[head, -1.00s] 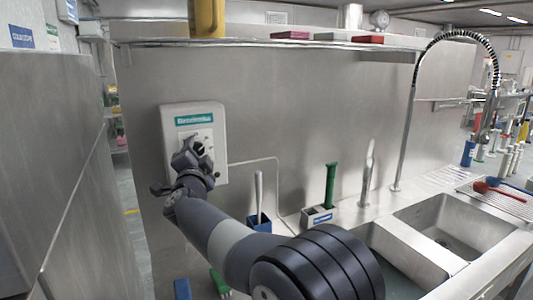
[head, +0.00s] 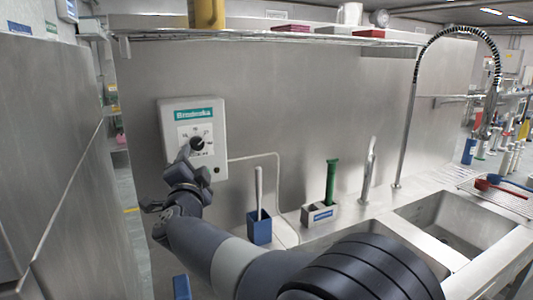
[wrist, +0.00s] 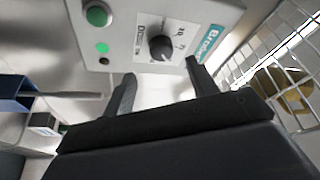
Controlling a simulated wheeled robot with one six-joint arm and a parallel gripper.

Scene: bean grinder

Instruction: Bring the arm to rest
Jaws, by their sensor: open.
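My gripper (head: 186,165) is in front of the lower part of a white control box on the steel wall. The control box (head: 212,108) has a green label, a dial scale and a black knob (head: 197,143). In the wrist view the gripper (wrist: 160,85) is open and empty, and the black knob (wrist: 161,48) shows beyond and between the fingers, apart from them. A green button (wrist: 98,14) sits on the box beside the dial. My arm reaches up to the box from the bottom of the head view.
A double sink (head: 455,225) and a tall spring faucet (head: 409,120) are farther right. A shelf (head: 290,39) runs above.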

